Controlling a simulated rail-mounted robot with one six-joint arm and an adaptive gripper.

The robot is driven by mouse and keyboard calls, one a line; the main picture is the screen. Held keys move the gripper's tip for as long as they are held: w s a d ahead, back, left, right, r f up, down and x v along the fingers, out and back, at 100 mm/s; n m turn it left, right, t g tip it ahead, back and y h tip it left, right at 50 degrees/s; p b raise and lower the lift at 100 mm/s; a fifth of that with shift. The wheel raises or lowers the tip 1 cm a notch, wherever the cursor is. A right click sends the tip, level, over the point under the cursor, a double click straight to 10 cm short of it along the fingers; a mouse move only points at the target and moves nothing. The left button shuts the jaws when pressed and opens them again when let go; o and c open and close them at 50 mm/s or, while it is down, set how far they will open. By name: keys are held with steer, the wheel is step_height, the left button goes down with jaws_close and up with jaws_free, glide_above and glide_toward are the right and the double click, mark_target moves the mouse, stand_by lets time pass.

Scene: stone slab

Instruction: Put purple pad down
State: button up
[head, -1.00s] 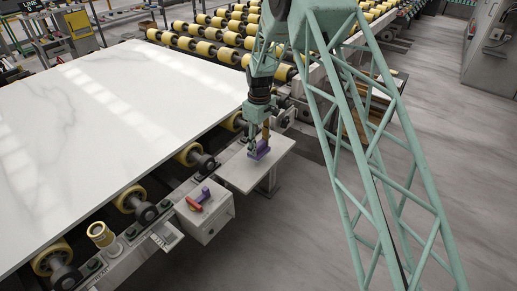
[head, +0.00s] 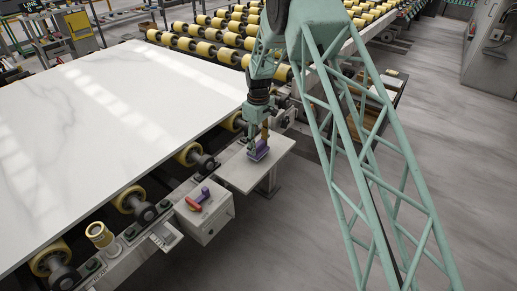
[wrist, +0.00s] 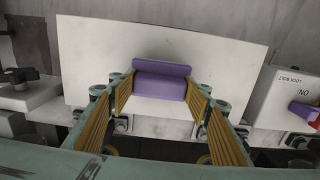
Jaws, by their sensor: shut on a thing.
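The purple pad (head: 260,151) is a small block with a raised back strip. It is at the small white shelf (head: 236,177) beside the slab line. In the wrist view the pad (wrist: 160,82) sits between the two yellow-faced fingers of my gripper (wrist: 161,88), which is shut on it. In the head view my gripper (head: 257,147) points down over the shelf. The pad is low over the shelf or on it; I cannot tell whether its underside touches.
A grey box with a red and purple switch (head: 199,199) stands to the left of the shelf. The large white stone slab (head: 110,130) lies on yellow rollers further left. The front part of the shelf is bare. Open floor lies to the right.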

mark_target(258, 144)
steer(key=shift+f, duration=0.75)
steer(key=shift+f, duration=0.15)
steer(key=o, duration=1)
steer(key=shift+c, duration=0.2)
steer(key=shift+r+p, duration=0.85)
steer(key=shift+r, duration=5.3)
steer(key=shift+r, duration=0.1)
